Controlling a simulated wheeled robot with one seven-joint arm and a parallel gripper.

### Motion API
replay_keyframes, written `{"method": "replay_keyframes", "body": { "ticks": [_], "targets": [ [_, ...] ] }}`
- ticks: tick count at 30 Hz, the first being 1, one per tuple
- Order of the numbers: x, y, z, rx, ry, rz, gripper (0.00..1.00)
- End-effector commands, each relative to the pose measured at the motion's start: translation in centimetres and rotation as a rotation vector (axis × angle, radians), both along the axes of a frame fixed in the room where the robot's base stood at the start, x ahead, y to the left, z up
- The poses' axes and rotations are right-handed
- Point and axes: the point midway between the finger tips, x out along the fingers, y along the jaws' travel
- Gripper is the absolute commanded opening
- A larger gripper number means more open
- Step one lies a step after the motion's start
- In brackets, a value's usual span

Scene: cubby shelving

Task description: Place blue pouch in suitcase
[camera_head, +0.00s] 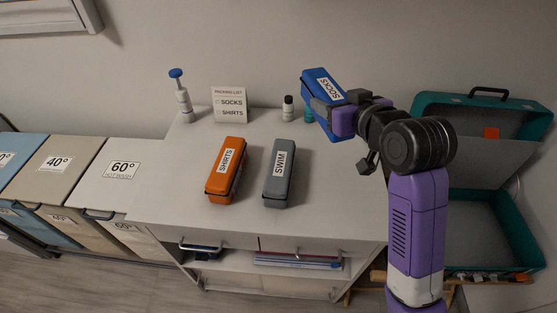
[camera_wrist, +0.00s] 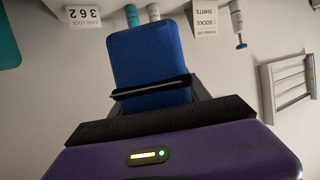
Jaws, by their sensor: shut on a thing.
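The blue pouch (camera_head: 322,86), labelled SOCKS, is held up above the back right of the white table. My gripper (camera_head: 335,115) is shut on it, and the pouch is tilted. In the wrist view the blue pouch (camera_wrist: 147,58) sits between the dark fingers of my gripper (camera_wrist: 155,98). The teal suitcase (camera_head: 512,268) stands open at the right, with its lid raised against the wall and an orange patch inside the lid. My arm hides the suitcase's left part. The visible part of its grey inside looks empty.
An orange SHIRTS pouch (camera_head: 226,170) and a grey SWIM pouch (camera_head: 280,174) lie on the white table (camera_head: 170,192). A pump bottle (camera_head: 182,100), a packing list card (camera_head: 229,105) and a small bottle (camera_head: 288,108) stand at the back. Laundry bins (camera_head: 105,172) are at left.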

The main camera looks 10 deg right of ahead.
Motion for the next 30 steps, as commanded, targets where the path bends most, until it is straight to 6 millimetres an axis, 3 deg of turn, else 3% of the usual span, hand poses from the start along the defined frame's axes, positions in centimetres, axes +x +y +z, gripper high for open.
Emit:
{"method": "replay_keyframes", "body": {
  "ticks": [5, 18, 30],
  "targets": [
    [-0.1, 0.0, -3.0, 0.002, 0.005, -0.001, 0.00],
    [0.0, 0.0, -13.3, 0.001, 0.004, 0.000, 0.00],
    [0.0, 0.0, -17.6, 0.001, 0.003, -0.002, 0.00]
  ]
}}
